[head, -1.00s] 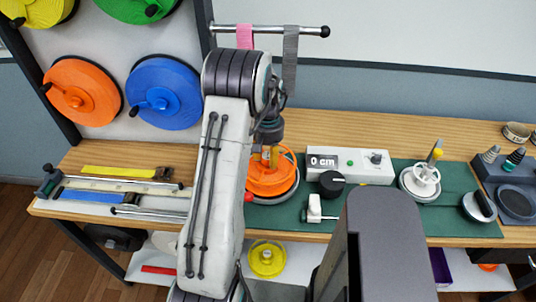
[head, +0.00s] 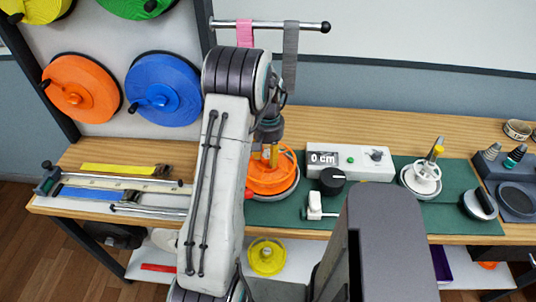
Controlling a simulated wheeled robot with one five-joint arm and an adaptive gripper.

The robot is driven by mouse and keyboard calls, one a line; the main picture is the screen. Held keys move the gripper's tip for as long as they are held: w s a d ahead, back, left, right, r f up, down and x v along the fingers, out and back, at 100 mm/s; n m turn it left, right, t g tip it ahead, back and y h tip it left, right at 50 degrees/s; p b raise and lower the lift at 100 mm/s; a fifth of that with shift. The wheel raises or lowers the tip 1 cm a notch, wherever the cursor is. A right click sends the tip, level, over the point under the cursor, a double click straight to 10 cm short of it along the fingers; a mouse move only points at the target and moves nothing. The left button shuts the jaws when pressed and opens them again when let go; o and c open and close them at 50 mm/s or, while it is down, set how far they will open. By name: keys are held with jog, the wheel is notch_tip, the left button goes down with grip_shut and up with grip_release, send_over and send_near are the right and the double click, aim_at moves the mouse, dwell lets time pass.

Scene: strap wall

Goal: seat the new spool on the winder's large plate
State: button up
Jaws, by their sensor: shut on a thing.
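The orange spool (head: 270,182), an open-frame wheel, is at the winder's large plate (head: 289,194) in the head view. The plate's pale rim shows around the spool's lower right. My gripper (head: 270,147) points down over the spool's middle and is shut on it. A yellow upright part (head: 273,157) shows at the spool's centre, just below my gripper. I cannot tell whether the spool lies flat against the plate.
A counter box (head: 350,163) reading 0 cm and a black knob (head: 332,181) stand close right of the spool. The smaller plate holds a white spool (head: 424,178). Strap rolls (head: 164,92) hang at the left. A yellow spool (head: 266,257) lies on the lower shelf.

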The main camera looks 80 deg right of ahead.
jog(key=shift+f, duration=0.1)
jog(key=o, duration=1.3)
jog(key=shift+c, duration=0.2)
notch_tip(320, 180, up, 12)
